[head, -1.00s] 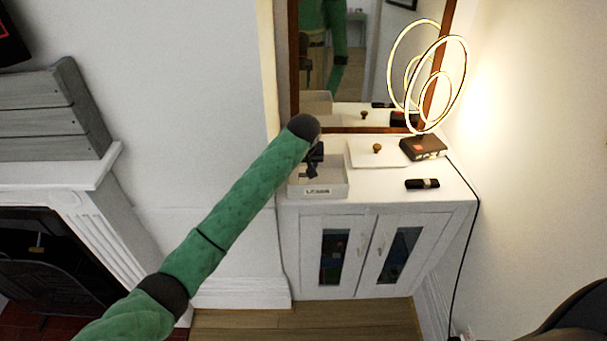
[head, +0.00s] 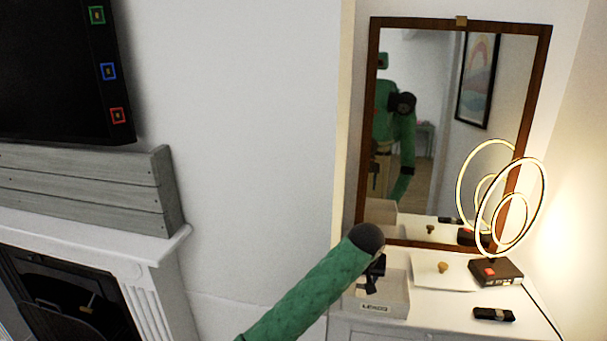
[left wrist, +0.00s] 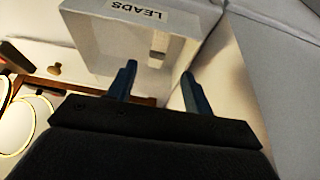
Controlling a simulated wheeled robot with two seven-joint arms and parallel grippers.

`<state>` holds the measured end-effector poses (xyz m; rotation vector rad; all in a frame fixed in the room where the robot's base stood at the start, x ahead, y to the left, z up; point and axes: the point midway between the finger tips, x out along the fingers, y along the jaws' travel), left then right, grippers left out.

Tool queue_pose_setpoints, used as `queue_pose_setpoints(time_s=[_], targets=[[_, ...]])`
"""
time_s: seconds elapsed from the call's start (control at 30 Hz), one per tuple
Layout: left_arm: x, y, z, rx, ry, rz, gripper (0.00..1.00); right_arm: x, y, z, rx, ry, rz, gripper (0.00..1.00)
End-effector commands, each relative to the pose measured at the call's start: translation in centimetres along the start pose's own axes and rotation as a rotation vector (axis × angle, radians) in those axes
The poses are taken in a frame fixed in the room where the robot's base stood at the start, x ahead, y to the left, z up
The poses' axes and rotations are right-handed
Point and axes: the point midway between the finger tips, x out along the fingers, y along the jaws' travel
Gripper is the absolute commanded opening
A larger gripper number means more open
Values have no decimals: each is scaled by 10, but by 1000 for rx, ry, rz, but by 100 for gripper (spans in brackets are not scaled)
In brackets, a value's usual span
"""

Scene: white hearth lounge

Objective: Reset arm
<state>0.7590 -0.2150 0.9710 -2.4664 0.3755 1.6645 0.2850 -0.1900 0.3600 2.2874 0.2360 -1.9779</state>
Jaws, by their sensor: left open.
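My left arm comes up from the bottom of the head view, green with a dark wrist. My left gripper (head: 372,276) is at its end, over the white box on the cabinet, partly hidden by the wrist. In the left wrist view its two fingers (left wrist: 158,85) are apart with nothing between them. The white open box labelled LEADS (head: 385,306) stands just beyond the fingers; it also shows in the left wrist view (left wrist: 105,35). I cannot tell whether the fingers touch it. My right gripper is not in view.
The white cabinet (head: 455,327) carries a white lid with a knob (head: 442,268), a dark remote-like object (head: 494,314) and a lit ring lamp (head: 497,270). A framed mirror (head: 530,110) stands behind. A fireplace (head: 160,285) and a dark screen (head: 50,75) are at left.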

Motion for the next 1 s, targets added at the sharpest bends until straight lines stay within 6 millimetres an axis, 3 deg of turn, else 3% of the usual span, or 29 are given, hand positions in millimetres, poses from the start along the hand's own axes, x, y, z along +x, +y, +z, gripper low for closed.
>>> queue_pose_setpoints(time_s=[0.47,1.0], targets=[[32,-49,115,-38,-20,132,51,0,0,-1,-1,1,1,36],[41,-138,265,-105,-17,153,51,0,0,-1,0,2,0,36]])
